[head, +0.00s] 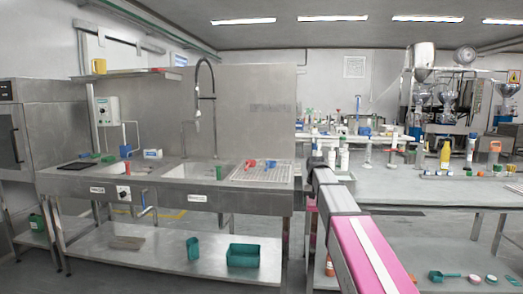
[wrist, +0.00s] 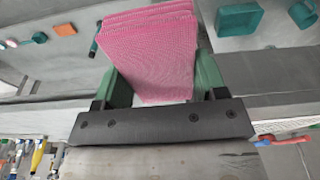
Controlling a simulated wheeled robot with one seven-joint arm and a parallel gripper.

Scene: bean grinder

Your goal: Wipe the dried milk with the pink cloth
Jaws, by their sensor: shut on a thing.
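A folded pink cloth (wrist: 150,50) with a woven texture and several layers is in my gripper (wrist: 160,78). The gripper's green fingers stand on both sides of the cloth and are shut on it. The cloth is held in the air, and its far end spreads past the fingers. In the head view my arm reaches forward between the sink unit and the right table; the gripper and cloth cannot be made out there. I cannot pick out the dried milk in either view.
The steel sink unit (head: 165,205) stands left, with a tall tap (head: 197,95). Its lower shelf (head: 150,270) holds a teal tub (head: 243,255) and a teal cup (head: 193,249). The right table (head: 440,195) carries several bottles. A green scoop (head: 443,276) lies below it.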

